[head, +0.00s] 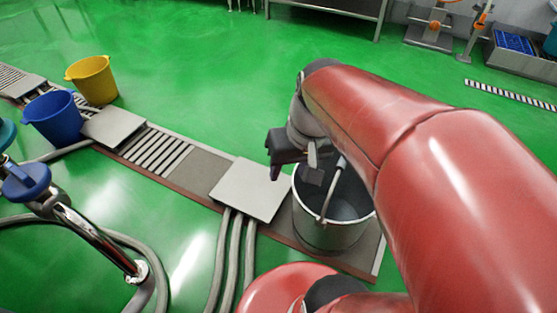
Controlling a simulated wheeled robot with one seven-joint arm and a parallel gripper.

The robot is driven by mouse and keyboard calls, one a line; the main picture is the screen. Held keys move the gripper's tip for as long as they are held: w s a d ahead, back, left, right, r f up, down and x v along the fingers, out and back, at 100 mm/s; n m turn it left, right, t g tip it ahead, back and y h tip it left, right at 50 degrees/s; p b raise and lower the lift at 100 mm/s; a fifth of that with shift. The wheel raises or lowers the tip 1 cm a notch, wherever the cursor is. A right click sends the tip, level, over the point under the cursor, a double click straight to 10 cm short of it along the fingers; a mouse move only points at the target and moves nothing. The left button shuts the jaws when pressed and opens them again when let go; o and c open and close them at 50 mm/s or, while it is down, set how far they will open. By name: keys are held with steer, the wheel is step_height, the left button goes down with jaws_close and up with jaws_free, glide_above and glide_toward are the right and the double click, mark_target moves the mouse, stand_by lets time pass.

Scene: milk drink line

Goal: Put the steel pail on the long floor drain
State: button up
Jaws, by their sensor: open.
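The steel pail (325,234) stands upright in the lower middle of the head view, on the right end of the long floor drain (195,172) as far as I can see. Its handle (330,192) rises across the opening, and the inside that shows is dark grey and empty. The drain runs from the upper left to the lower right.
A blue bucket (53,117) and a yellow bucket (92,79) stand by the drain at the left. A metal pipe with a blue cap (28,181) is at the left.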

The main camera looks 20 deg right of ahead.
steer(key=s+a+r+t, duration=0.1)
steer(key=s+a+r+n+t+h, duration=0.1)
steer(key=s+r+t, duration=0.1)
steer(key=shift+s+a, duration=0.2)
steer(key=shift+a, duration=0.1)
